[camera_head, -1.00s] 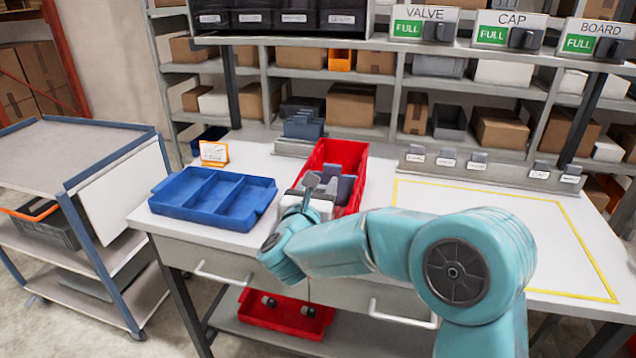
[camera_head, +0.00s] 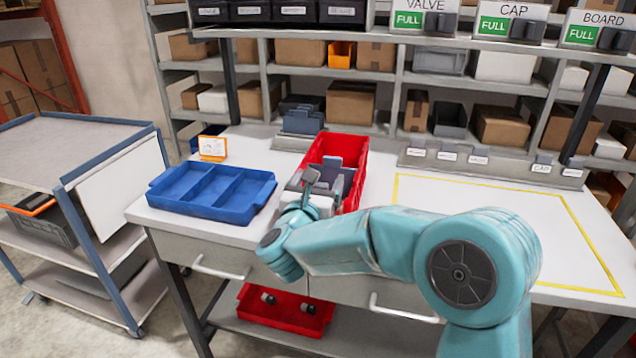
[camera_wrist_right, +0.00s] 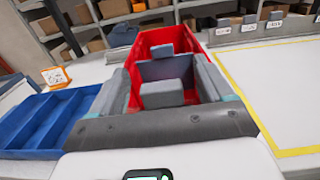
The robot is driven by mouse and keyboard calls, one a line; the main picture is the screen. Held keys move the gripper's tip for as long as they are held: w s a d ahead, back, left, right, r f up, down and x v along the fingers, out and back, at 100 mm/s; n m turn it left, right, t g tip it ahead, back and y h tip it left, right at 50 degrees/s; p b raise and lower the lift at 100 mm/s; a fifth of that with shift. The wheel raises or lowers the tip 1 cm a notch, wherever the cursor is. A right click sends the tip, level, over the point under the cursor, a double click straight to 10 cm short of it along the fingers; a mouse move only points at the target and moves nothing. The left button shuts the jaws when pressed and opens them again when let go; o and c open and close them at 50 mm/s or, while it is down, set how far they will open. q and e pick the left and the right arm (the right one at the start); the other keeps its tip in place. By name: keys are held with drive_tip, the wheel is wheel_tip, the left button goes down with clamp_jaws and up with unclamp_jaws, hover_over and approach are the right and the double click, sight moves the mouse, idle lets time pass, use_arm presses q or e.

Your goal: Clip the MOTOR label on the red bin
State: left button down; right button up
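The red bin (camera_head: 359,150) stands on the white bench, right of the blue tray; the wrist view shows its red walls (camera_wrist_right: 122,38) too. My right gripper (camera_head: 328,184) is at the bin's near end. The clip's printed face is hidden, so I cannot read MOTOR. I cannot tell whether the clip touches the bin's rim. My left gripper is not in view.
The blue divided tray (camera_head: 213,195) and a small orange-framed card (camera_head: 213,147) are to the left. A grey rail with label clips (camera_head: 447,160) runs along the back right. A yellow-outlined area (camera_head: 480,225) is clear. Another red bin (camera_head: 285,310) is below the bench.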

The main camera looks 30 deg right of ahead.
drive_tip(key=b+v, duration=0.3)
drive_tip(key=v, duration=1.3)
drive_tip(key=shift+a, duration=0.15)
